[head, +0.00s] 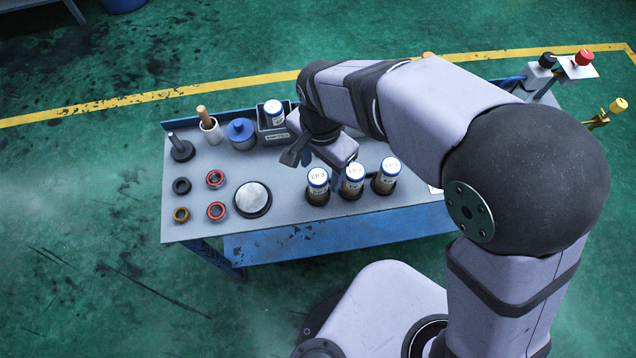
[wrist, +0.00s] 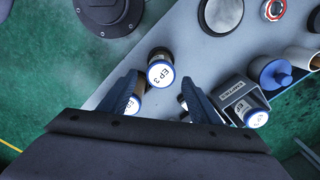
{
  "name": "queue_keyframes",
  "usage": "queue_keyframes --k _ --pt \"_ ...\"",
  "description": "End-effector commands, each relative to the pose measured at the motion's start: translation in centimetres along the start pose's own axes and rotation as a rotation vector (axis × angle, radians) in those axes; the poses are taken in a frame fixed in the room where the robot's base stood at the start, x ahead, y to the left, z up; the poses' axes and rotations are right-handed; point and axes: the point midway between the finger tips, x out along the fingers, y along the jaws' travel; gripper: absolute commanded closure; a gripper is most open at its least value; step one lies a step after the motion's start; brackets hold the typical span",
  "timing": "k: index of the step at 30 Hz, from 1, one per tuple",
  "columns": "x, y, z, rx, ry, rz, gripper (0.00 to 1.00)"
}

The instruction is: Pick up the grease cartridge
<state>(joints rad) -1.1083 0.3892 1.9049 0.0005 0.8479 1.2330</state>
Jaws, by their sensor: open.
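Three grease cartridges with blue rims and white tops stand upright in a row near the bench's front edge: EP 3 (head: 318,184), a middle one (head: 352,180) and a right one (head: 386,176). Another cartridge (head: 273,113) is in a grey bin at the back. My gripper (head: 298,154) is above the bench, behind and left of EP 3, open and empty. In the wrist view EP 3 (wrist: 160,76) shows beyond the gap between the fingers, apart from them. A second cap (wrist: 133,104) is partly hidden by the left finger. The binned cartridge (wrist: 256,118) is to the right.
The grey bin (head: 286,132) is behind my gripper.

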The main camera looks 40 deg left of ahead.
Motion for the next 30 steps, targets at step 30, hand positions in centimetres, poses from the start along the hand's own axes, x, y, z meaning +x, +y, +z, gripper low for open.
queue_keyframes --k 30 --pt "6.4 0.0 0.8 0.000 0.000 0.000 0.43"
